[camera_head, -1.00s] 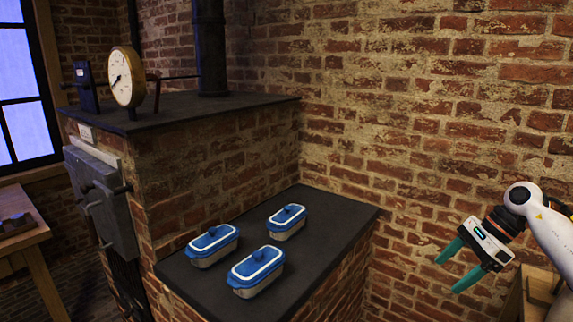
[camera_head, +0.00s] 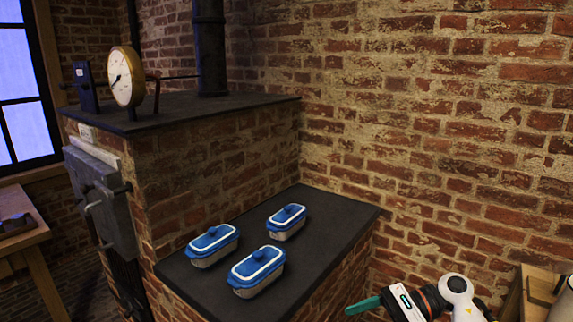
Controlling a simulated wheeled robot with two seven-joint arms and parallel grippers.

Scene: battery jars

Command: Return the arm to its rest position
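My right gripper (camera_head: 364,306) is low at the bottom right, in front of the right end of the dark ledge. One green finger shows, pointing left. The rest of the gripper is cut off by the bottom edge, so its opening cannot be judged. Three blue-lidded jars stand upright on the dark ledge (camera_head: 325,213): one at the left (camera_head: 212,244), one at the back (camera_head: 287,222) and one at the front (camera_head: 256,271). All are apart from the gripper. My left gripper is not in view.
A brick furnace (camera_head: 215,150) with a dark top, round gauge (camera_head: 126,77) and metal door (camera_head: 100,205) stands at the left. A wooden table (camera_head: 30,235) is at the far left. A wooden surface (camera_head: 537,285) is at the lower right. A brick wall stands behind.

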